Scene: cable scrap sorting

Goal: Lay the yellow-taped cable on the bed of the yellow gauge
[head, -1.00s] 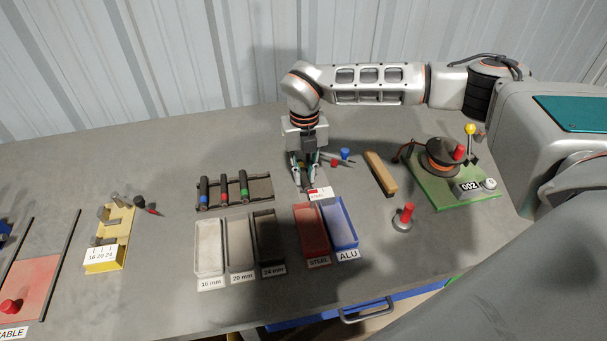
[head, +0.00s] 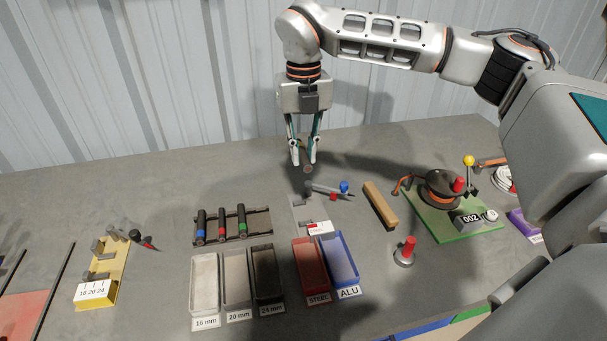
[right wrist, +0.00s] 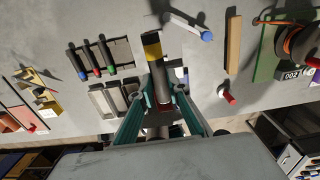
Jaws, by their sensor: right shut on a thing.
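My right gripper (head: 307,160) is shut on the yellow-taped cable (right wrist: 158,72) and holds it above the table, behind the red and blue trays. In the right wrist view the cable is a short grey piece with a yellow band near its far end; my right gripper (right wrist: 162,103) has a finger on each side of it. In the head view only a small dark end of it shows between the fingertips. The yellow gauge (head: 113,265) stands on the table at the left, with grey blocks on it and a 16 20 24 label. My left gripper is not in view.
A rack (head: 252,226) of blue-, red- and green-banded rods and three size trays lie between gripper and gauge. A green-based reel (head: 440,222) is at right.

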